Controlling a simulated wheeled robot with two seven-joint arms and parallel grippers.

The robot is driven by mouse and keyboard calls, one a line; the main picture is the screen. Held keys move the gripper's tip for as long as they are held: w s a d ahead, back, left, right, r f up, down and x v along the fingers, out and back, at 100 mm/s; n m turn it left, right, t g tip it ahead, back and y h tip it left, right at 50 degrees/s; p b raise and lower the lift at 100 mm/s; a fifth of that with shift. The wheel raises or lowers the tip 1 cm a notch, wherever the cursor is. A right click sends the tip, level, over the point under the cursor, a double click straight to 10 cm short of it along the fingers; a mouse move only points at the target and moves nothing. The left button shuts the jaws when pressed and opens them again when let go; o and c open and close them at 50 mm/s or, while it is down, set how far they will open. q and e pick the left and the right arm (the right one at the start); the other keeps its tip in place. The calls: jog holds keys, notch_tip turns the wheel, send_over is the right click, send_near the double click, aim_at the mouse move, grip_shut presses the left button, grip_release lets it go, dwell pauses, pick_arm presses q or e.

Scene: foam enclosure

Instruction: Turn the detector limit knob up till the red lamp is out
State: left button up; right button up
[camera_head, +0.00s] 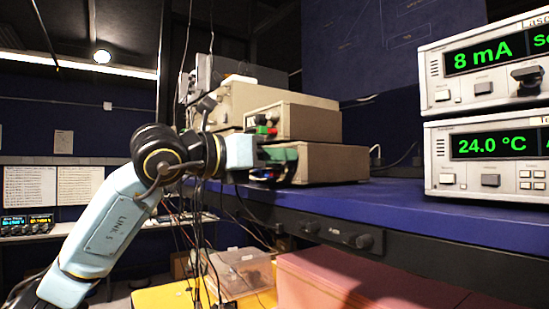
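My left arm comes in from the left, and its gripper (284,165) is at the left-hand front of a low beige instrument box (335,163) on the blue bench. The gripper is small and dark here; I cannot tell whether its fingers are open or shut, or whether they touch a knob. It hides much of that box's front panel. A second beige box (308,122) sits on top, with small red and green parts (267,130) on its front. I cannot identify the detector limit knob or a lit red lamp. My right gripper is out of view.
Two stacked white instruments stand at the right; the upper (482,62) reads 8 mA, the lower (487,160) 24.0 °C. The blue bench top (385,196) is clear between them and the beige boxes. Cables hang below the arm, near a clear bin (240,271).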

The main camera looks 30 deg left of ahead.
pick_arm(q)
jog(key=shift+s+a+f+b, duration=0.1)
jog(key=shift+s+a+b, duration=0.15)
jog(key=shift+s, duration=0.25)
jog(key=b+v, duration=0.4)
jog(key=v, duration=0.8)
jog(key=shift+s, duration=0.15)
